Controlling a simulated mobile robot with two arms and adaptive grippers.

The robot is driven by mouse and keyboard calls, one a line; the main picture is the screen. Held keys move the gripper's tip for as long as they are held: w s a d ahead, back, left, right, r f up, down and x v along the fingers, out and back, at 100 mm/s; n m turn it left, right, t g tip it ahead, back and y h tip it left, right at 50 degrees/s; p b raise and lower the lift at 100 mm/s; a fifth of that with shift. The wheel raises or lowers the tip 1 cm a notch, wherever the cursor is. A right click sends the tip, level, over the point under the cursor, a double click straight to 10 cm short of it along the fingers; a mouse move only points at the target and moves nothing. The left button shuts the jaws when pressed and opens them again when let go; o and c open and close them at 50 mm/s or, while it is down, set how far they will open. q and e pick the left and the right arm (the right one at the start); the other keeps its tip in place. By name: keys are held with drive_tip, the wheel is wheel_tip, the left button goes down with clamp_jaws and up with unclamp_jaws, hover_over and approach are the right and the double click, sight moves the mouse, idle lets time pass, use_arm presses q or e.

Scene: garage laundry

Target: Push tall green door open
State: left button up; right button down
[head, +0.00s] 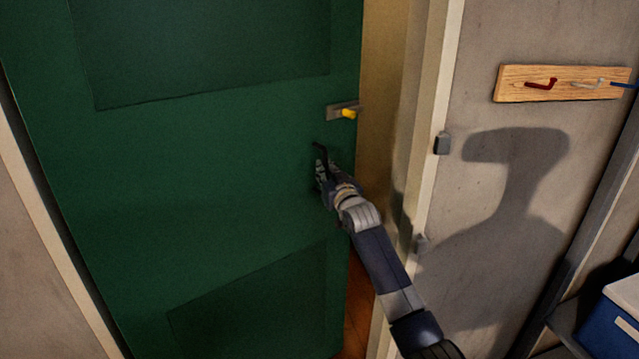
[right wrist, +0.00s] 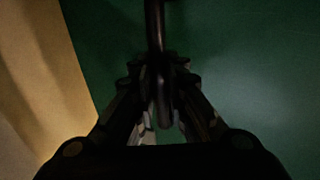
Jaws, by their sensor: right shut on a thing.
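The tall green door (head: 210,160) fills the left and middle of the head view. It stands ajar, with a gap along its right edge showing a tan wall and orange floor beyond. A small metal plate with a yellow knob (head: 348,113) is on the door near that edge. My right gripper (head: 322,168) is against the door below the knob, shut on a dark curved handle (head: 319,149). In the right wrist view the handle (right wrist: 155,35) runs down between the fingers, with the green door (right wrist: 245,60) behind. My left gripper is not in view.
The pale door frame (head: 437,120) stands right of the gap. A wooden rail with hooks (head: 510,84) hangs on the grey wall. A blue box with a white lid (head: 612,318) sits on a shelf at lower right.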

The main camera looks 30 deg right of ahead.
drive_tip(key=shift+w+a+f, duration=0.1)
drive_tip(key=shift+w+f, duration=0.05)
drive_tip(key=shift+f, duration=0.55)
drive_tip(key=shift+s+r, duration=0.15)
drive_tip(key=shift+s, duration=0.15)
drive_tip(key=c, duration=1.6)
unclamp_jaws()
drive_tip(key=shift+s+r, duration=0.3)
drive_tip(key=shift+s, duration=0.25)
drive_tip(key=shift+c, duration=0.2)
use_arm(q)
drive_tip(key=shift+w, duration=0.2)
use_arm(e)
drive_tip(key=v, duration=1.1)
drive_tip(key=shift+f, duration=0.25)
